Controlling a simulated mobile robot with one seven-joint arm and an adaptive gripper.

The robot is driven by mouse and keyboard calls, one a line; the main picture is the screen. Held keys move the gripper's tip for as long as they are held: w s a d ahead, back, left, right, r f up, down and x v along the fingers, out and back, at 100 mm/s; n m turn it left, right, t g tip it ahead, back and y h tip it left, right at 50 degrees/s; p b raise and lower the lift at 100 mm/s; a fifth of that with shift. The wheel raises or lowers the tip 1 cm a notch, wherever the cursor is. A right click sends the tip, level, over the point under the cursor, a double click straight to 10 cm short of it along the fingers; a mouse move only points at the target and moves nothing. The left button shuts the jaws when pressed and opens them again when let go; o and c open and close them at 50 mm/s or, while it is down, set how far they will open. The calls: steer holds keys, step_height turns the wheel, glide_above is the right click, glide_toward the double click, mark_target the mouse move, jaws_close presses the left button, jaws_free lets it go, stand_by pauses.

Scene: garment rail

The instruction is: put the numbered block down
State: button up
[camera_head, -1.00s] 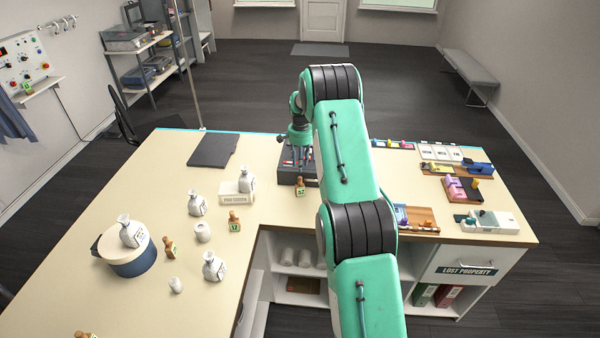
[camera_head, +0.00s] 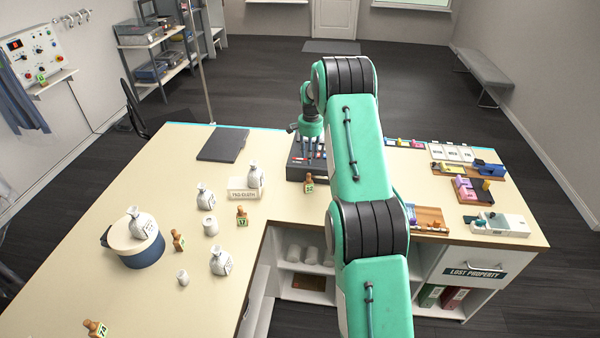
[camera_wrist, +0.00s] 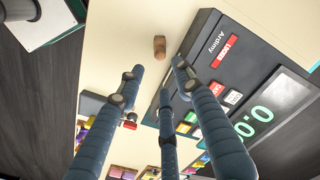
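Several wooden numbered blocks with green-edged number tags stand on the cream counter: one (camera_head: 308,184) just in front of the dark till, one (camera_head: 241,216) left of it, one (camera_head: 178,241) by the blue pot and one (camera_head: 95,328) at the bottom left. In the wrist view a wooden block top (camera_wrist: 160,47) shows on the counter beside the till (camera_wrist: 215,75), beyond my fingertips. My gripper (camera_head: 312,150) hangs fingers down over the till. Its three fingers (camera_wrist: 158,85) are spread apart, with nothing visible between them. The block tops' numbers are not readable in the wrist view.
White tagged bags, such as one (camera_head: 220,261), and small white cylinders (camera_head: 210,226) stand left on the counter. A dark mat (camera_head: 223,144) lies at the back. Trays with coloured items (camera_head: 473,189) fill the right side. Bare counter lies between mat and bags.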

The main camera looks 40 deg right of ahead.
steer(key=s+a+r+n+t, duration=0.1)
steer(key=s+a+r, duration=0.1)
steer(key=a+r, duration=0.6)
steer(key=s+a+r+n, duration=0.15)
steer(key=a+r, duration=0.35)
steer(key=r, duration=0.5)
steer(key=s+a+r+n+t, duration=0.1)
steer(key=s+a+r+n, duration=0.3)
steer(key=s+a+r, duration=0.85)
steer(key=s+a+r+n+t, duration=0.1)
steer(key=s+a+r+n, duration=0.15)
steer(key=s+a, duration=0.45)
steer(key=s+a+r+n+t, duration=0.1)
steer(key=s+a+r, duration=0.3)
steer(key=s+a, duration=0.3)
steer(key=s+a+f+n, duration=0.1)
steer(key=s+a, duration=0.2)
steer(key=s, duration=0.5)
steer(key=s+a+f+n+t, duration=0.1)
steer(key=s+a+f+n, duration=0.1)
steer(key=s, duration=0.7)
steer(key=shift+s+a+f+n+t, duration=0.25)
steer(key=shift+a+f+n+t, duration=0.05)
steer(key=shift+a, duration=0.6)
step_height(320, 180, down, 17)
steer(key=b, duration=1.7)
steer(key=shift+o, duration=0.5)
steer(key=shift+w, duration=0.1)
